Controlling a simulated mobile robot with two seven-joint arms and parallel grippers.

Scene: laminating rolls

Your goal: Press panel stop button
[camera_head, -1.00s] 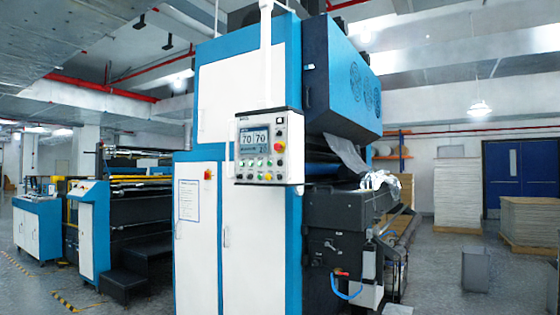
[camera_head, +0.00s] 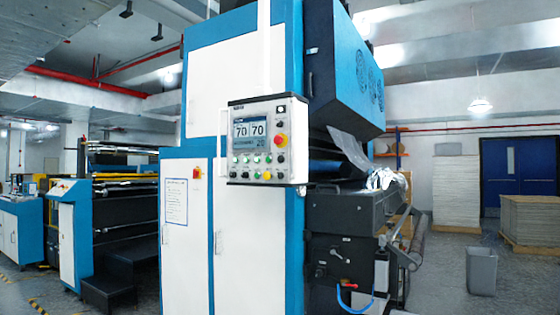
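A white control panel (camera_head: 262,141) hangs from a white vertical post on the front of the blue and white machine (camera_head: 190,165). The panel has a grey screen (camera_head: 250,130) showing two "70" figures. Rows of small green, black and white buttons (camera_head: 247,168) sit below the screen. A red knob-like button (camera_head: 279,138) on a yellow surround is right of the screen. Another small red button (camera_head: 197,172) is on the cabinet door. Neither of my grippers is in the view.
The floor at the lower right is open, with a grey bin (camera_head: 482,271) standing on it. Stacked sheets (camera_head: 527,222) stand on a pallet behind it. Dark steps (camera_head: 110,288) stand left of the machine. The machine's dark roller unit (camera_head: 345,225) juts out right of the panel.

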